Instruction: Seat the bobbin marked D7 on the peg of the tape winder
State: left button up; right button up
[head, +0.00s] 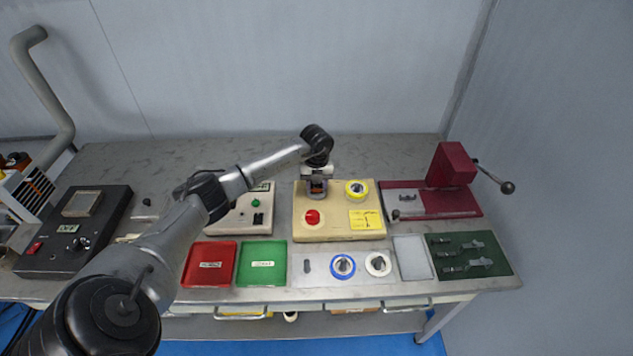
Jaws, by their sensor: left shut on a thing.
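My left gripper (317,186) points down over the left part of a cream machine (335,228), which seems to be the tape winder. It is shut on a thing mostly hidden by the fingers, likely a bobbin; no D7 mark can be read. The peg cannot be made out. A yellow-rimmed reel (357,188) sits on the machine to the right of the gripper. A blue-rimmed bobbin (343,266) and a white bobbin (378,264) lie on a pale tray (320,276) in front. My right gripper is not in view.
The cream machine has a red button (312,217) and a yellow label (365,219). A red press (450,185) with a lever stands right. Red (209,279) and green (262,280) trays lie front left. A green board (469,255) lies front right. The bench behind is clear.

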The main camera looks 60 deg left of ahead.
pick_arm(q)
jog(key=shift+f, duration=0.15)
jog(key=o, duration=1)
notch_tip(320, 180, up, 14)
jog(key=p, duration=0.2)
jog(key=shift+f, duration=0.1)
